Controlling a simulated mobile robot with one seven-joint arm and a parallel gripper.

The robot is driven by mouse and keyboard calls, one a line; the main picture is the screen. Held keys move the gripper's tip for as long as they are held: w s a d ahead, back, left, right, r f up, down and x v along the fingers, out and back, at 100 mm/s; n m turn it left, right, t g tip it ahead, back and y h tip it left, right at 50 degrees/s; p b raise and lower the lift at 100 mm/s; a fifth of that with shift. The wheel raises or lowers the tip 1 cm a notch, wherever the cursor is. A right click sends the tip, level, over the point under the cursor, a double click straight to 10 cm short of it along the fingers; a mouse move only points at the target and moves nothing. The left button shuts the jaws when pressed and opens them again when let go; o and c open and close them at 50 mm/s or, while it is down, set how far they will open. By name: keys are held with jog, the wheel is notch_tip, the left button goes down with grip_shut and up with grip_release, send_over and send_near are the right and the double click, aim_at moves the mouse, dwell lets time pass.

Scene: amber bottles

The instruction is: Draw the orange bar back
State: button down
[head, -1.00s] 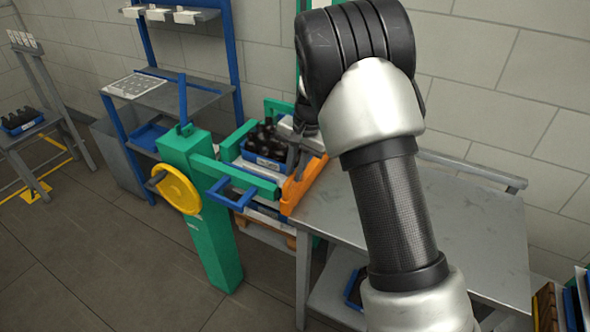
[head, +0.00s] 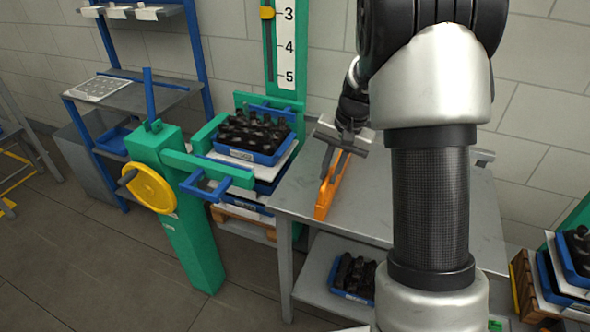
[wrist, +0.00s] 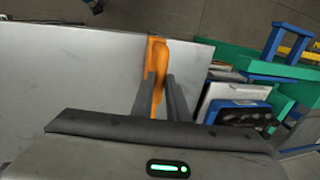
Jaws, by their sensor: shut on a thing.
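The orange bar (head: 331,186) lies over the left part of the grey metal table, close to its left edge. My gripper (head: 335,160) is shut on the bar from above, toward its far end in the head view. In the wrist view the bar (wrist: 158,62) runs up between the two dark fingers of my gripper (wrist: 158,98). The part between the fingers is partly hidden. Left of the bar, apart from it, a blue crate of dark bottles (head: 252,138) sits on a stack in the green frame.
The grey table (head: 300,200) is bare around the bar. A green post with a yellow handwheel (head: 150,188) and blue handle (head: 205,188) stand at left. Another bottle crate (head: 354,278) is on the lower shelf. A scale (head: 286,45) rises behind.

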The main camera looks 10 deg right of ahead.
jog(key=s+d+b, duration=0.1)
jog(key=s+d, duration=0.6)
jog(key=d, duration=0.5)
jog(key=s+d, duration=0.7)
jog(key=d, duration=0.6)
jog(key=s+d+b, duration=0.1)
jog(key=s+d, duration=0.7)
jog(key=d, duration=0.5)
jog(key=shift+d+b, duration=0.25)
jog(key=shift+b, duration=0.05)
jog(key=shift+s+d+r, duration=0.1)
jog(key=shift+r, duration=0.05)
jog(key=c, duration=1.7)
grip_release()
jog(key=p+v, duration=0.2)
jog(key=v, duration=1.5)
jog(key=shift+r, duration=0.2)
